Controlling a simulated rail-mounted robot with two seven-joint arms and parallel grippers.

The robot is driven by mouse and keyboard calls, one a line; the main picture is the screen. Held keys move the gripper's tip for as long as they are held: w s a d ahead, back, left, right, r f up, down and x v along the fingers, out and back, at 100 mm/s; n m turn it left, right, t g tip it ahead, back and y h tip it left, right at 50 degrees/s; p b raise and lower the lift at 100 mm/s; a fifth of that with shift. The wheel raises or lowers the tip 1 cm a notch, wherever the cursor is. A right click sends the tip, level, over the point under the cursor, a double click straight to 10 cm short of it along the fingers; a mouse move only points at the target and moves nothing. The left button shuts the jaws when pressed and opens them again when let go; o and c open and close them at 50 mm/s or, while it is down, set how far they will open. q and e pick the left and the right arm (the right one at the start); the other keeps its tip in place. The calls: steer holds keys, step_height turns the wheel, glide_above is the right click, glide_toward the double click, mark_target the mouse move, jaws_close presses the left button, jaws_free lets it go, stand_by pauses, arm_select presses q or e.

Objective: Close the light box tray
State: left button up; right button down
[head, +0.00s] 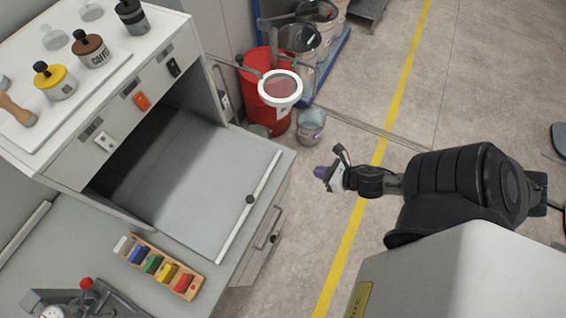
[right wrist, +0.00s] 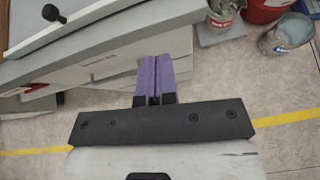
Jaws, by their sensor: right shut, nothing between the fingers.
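The light box tray (head: 215,185) is a grey flat panel sticking out of the front of the white light box (head: 125,120). A pale strip runs along its front edge with a black knob (head: 250,199) on it. The tray and knob (right wrist: 51,13) also show at the top left of the right wrist view. My right gripper (head: 322,173) is out over the floor, to the right of the tray and apart from it. Its purple fingers (right wrist: 155,78) are shut with nothing between them. My left gripper is not in view.
A wooden rack of coloured blocks (head: 160,266) lies on the counter beside the tray. Small jars, one yellow (head: 54,82), stand on top of the light box. A red bin (head: 266,92) and metal buckets (head: 311,125) stand on the floor behind.

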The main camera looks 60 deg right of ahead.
steer(key=n, duration=0.1)
glide_toward(276, 163)
steer(key=shift+n+y, duration=0.3)
steer(key=shift+n, duration=0.1)
steer(key=w+f, duration=0.4)
steer(key=shift+d+f, duration=0.1)
steer(key=shift+d, duration=0.15)
steer(key=shift+w+f, duration=0.1)
steer(key=shift+w, duration=0.85)
